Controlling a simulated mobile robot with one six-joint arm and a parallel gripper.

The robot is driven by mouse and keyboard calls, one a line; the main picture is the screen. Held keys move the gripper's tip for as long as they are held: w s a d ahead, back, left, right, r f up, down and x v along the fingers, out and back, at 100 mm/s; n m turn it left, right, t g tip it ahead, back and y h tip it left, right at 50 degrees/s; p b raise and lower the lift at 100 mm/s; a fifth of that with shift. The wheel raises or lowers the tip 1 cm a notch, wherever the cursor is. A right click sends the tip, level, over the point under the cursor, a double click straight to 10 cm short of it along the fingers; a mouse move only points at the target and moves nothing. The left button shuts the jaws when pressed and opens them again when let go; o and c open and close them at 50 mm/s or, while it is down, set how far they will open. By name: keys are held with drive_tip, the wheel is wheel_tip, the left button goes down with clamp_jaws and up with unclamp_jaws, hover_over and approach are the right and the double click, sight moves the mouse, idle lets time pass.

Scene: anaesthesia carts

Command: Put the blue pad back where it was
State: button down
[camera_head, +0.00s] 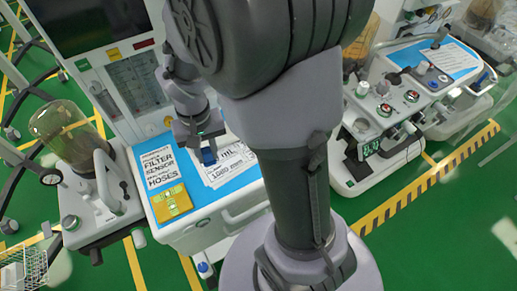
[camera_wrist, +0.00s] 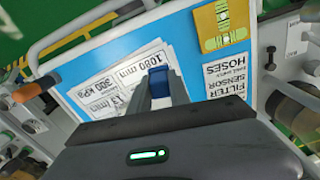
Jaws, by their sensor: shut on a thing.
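My gripper (camera_head: 208,148) is shut on the small blue pad (camera_head: 208,157). In the wrist view the pad (camera_wrist: 158,80) sits between the fingertips of my gripper (camera_wrist: 160,88). It is over the cart's blue top sheet (camera_head: 236,185), near white printed papers (camera_head: 222,166). The papers also show below the pad in the wrist view (camera_wrist: 115,80). I cannot tell how far the pad is above the sheet. My fingers hide part of it.
A yellow packet (camera_head: 171,203) lies at the sheet's near left corner, by a "FILTER SENSOR HOSES" label (camera_head: 161,168). A clear dome on a unit (camera_head: 66,130) stands left of the cart. A second cart (camera_head: 385,110) stands to the right. Green floor is open at right.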

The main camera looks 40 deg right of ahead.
drive_tip(key=s+d+f+m+b, duration=0.1)
drive_tip(key=s+d+m+b, duration=0.2)
drive_tip(key=s+m, duration=0.4)
drive_tip(key=s+d+m+b, duration=0.25)
drive_tip(key=s+m, duration=0.25)
drive_tip(key=s, duration=0.5)
drive_tip(key=w+d+p, duration=0.1)
drive_tip(key=w+p, duration=0.1)
drive_tip(key=w+d+p, duration=0.2)
drive_tip(key=p, duration=0.1)
drive_tip(key=w+d+f+p, duration=0.1)
drive_tip(key=w+p, duration=0.1)
drive_tip(key=shift+d, duration=0.3)
drive_tip(key=w+d, duration=0.1)
drive_tip(key=w, duration=0.1)
drive_tip(key=w+d+b, duration=0.1)
drive_tip(key=w+d, duration=0.1)
drive_tip(key=w+d+f, duration=0.1)
drive_tip(key=w+d, duration=0.1)
drive_tip(key=shift+w, duration=0.15)
wheel_tip(320, 180, down, 4)
drive_tip(key=b, duration=0.2)
drive_tip(key=shift+r+b, duration=0.2)
drive_tip(key=shift+b, duration=0.15)
drive_tip(key=shift+r, duration=0.2)
drive_tip(key=shift+f, duration=0.2)
drive_tip(key=c, duration=1.2)
unclamp_jaws()
